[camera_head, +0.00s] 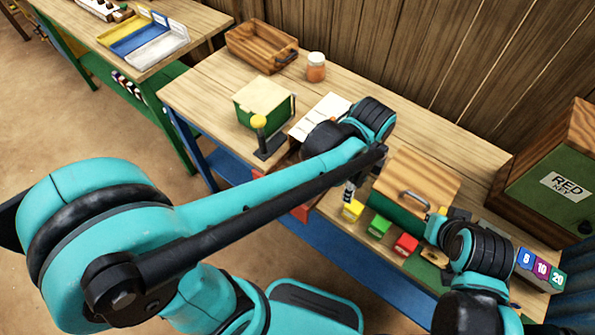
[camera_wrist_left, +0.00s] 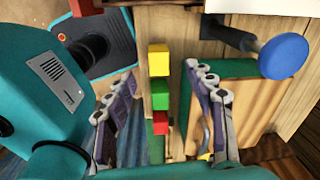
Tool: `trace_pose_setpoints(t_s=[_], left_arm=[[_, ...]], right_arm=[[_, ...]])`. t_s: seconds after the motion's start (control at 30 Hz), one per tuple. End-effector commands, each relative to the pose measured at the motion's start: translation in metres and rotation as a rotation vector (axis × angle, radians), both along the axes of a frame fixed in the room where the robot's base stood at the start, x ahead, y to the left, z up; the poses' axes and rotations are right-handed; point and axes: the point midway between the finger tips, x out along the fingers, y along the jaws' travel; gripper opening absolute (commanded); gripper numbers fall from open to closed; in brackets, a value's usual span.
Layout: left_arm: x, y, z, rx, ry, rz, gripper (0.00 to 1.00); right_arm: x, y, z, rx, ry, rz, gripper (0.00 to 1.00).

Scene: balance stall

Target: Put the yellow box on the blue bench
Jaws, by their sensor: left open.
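The yellow box (camera_head: 352,210) is a small cube near the front edge of the wooden-topped bench with blue legs and a blue lower board (camera_head: 376,268). It heads a row with a green cube (camera_head: 379,227) and a red cube (camera_head: 405,244). The left wrist view also shows the yellow box (camera_wrist_left: 158,56). My left gripper (camera_head: 350,190) points down just above the yellow box in the head view. Its fingers (camera_wrist_left: 160,112) are apart with nothing gripped between them. My right arm's end (camera_head: 436,228) is at the lower right; its fingers are not clear.
A green box with a wooden lid and handle (camera_head: 418,185) stands behind the cubes. A yellow-knobbed lever (camera_head: 258,122), green box (camera_head: 262,98), wooden tray (camera_head: 258,45) and jar (camera_head: 316,68) stand further left. A RED KEY cabinet (camera_head: 558,180) stands right.

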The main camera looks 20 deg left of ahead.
Motion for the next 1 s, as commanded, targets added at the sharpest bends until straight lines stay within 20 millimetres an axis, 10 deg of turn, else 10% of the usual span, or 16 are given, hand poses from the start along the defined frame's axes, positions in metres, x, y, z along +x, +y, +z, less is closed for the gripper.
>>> trace_pose_setpoints(t_s=[0.3,0.5,1.0], left_arm=[[-0.027,0.114,0.036,-0.267,-0.268,1.018,0.54],[-0.044,0.155,0.039,-0.467,-0.373,1.473,0.54],[-0.049,0.167,0.034,-0.548,-0.403,1.622,0.54]], right_arm=[[0.0,0.0,0.0,0.0,0.0,0.0,0.0],[0.0,0.0,0.0,0.0,0.0,0.0,0.0],[0.0,0.0,-0.005,0.0,0.0,0.0,0.0]])
